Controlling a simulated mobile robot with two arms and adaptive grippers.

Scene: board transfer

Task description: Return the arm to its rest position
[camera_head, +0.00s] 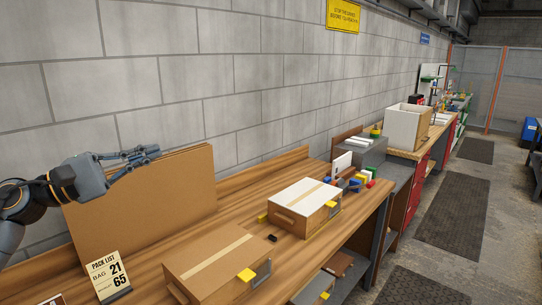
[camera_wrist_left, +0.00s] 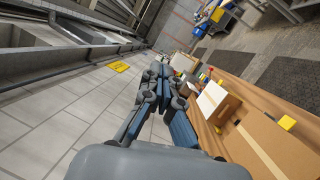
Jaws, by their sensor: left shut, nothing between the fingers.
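My left gripper (camera_head: 140,155) comes in from the left in the head view. It is shut and empty, raised above the workbench (camera_head: 290,162) in front of the block wall. A brown board (camera_head: 150,205) leans upright against the wall, and the gripper's fingers show just over its top edge. In the left wrist view the gripper's fingers (camera_wrist_left: 160,80) point away from the camera, with nothing held between them. My right gripper is in neither view.
A brown box (camera_head: 215,265) and a white-topped box (camera_head: 305,205) stand on the bench. A pack list card (camera_head: 108,277) stands at the front left. Several small coloured blocks (camera_head: 355,182) lie near a white card (camera_head: 341,163). An open box (camera_head: 407,126) stands farther back.

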